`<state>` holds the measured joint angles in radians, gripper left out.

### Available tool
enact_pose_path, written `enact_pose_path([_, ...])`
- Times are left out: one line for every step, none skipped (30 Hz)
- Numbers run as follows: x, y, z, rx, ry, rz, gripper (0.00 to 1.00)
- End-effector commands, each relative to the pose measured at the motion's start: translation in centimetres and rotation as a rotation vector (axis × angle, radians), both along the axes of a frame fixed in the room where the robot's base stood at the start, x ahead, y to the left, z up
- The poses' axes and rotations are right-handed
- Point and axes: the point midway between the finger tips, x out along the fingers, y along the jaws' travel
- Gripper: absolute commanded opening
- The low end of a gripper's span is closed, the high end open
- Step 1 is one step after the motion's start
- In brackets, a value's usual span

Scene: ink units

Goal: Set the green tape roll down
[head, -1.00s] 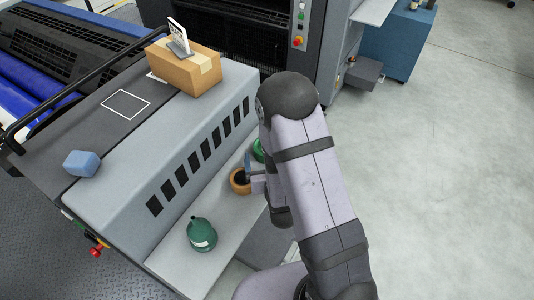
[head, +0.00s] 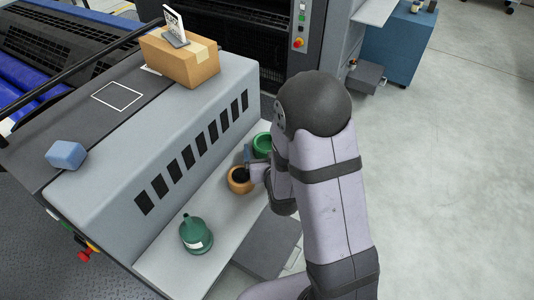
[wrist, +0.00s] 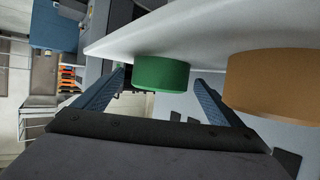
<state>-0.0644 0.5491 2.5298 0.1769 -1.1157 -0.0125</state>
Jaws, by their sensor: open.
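The green tape roll (head: 263,144) rests on the light grey ledge (head: 212,203) along the machine's side. In the wrist view, which shows the ledge upside down, the green roll (wrist: 162,73) appears between the fingertips, with a gap on each side. My gripper (wrist: 160,80) is open, its two blue fingers spread. In the head view only a bit of my gripper (head: 248,153) shows beside the green roll; my arm hides the rest. I cannot tell how far the roll sits between the fingers.
An orange-brown roll (head: 240,181) with a dark centre stands close beside the green roll, also near the right finger in the wrist view (wrist: 275,85). A cardboard box (head: 180,58) and blue block (head: 66,155) lie above.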

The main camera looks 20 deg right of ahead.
Motion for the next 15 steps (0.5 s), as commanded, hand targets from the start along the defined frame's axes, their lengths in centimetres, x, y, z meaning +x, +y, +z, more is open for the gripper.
enact_pose_path([0.6, -0.1, -0.2, 0.0, -0.002, -0.001, 0.9])
enact_pose_path([0.9, -0.1, -0.3, 0.0, 0.0, -0.001, 0.9])
enact_pose_path([1.3, -0.2, -0.4, 0.0, -0.001, -0.001, 0.9])
enact_pose_path([1.5, -0.2, -0.5, 0.0, 0.0, -0.001, 0.9])
enact_pose_path([1.6, -0.2, -0.6, 0.0, 0.001, 0.0, 0.9])
enact_pose_path([1.8, -0.2, -0.7, 0.0, 0.0, 0.0, 0.9])
enact_pose_path([1.9, -0.2, -0.7, 0.0, 0.0, 0.0, 0.9])
enact_pose_path([2.0, -0.2, -0.7, 0.0, 0.0, 0.0, 0.9])
enact_pose_path([2.1, -0.2, -0.7, 0.0, 0.0, 0.001, 0.9])
enact_pose_path([2.1, -0.2, -0.8, 0.0, 0.0, 0.001, 0.9])
enact_pose_path([2.1, -0.2, -0.8, 0.0, 0.0, 0.001, 0.9])
enact_pose_path([2.1, -0.2, -0.8, 0.0, 0.0, 0.001, 0.9])
enact_pose_path([2.1, -0.2, -0.8, 0.0, 0.0, 0.001, 0.9])
enact_pose_path([2.1, -0.2, -0.8, 0.0, 0.0, 0.001, 0.9])
enact_pose_path([2.1, -0.2, -0.8, 0.0, 0.0, 0.001, 0.9])
